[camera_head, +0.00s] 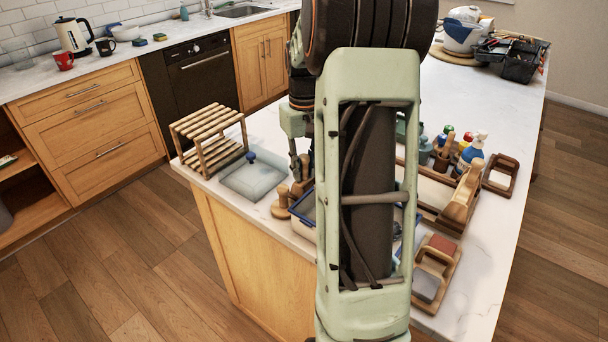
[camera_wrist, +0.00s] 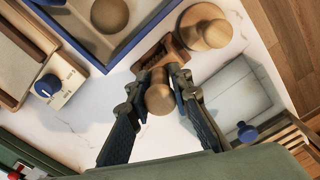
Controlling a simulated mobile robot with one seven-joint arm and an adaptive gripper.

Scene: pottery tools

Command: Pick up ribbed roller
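A small wooden tool with a rounded knob end (camera_wrist: 159,99) and a darker brown, notched-looking body stands or lies under my gripper in the wrist view; it appears to be the ribbed roller. My gripper (camera_wrist: 160,76) points down with its two fingers apart, one on each side of this tool. Whether the fingertips touch it I cannot tell. In the head view my gripper (camera_head: 297,168) is beside the blue-rimmed tray, mostly hidden behind my own arm, and the roller is hard to make out there.
A blue-rimmed tray (camera_wrist: 99,59) is close to the left of the roller. A round wooden knobbed piece (camera_wrist: 204,27) is close on the other side. A grey slab (camera_head: 237,184) and a slatted wooden rack (camera_head: 209,139) stand at the counter's left end. Bottles (camera_head: 471,153) and wooden holders fill the right.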

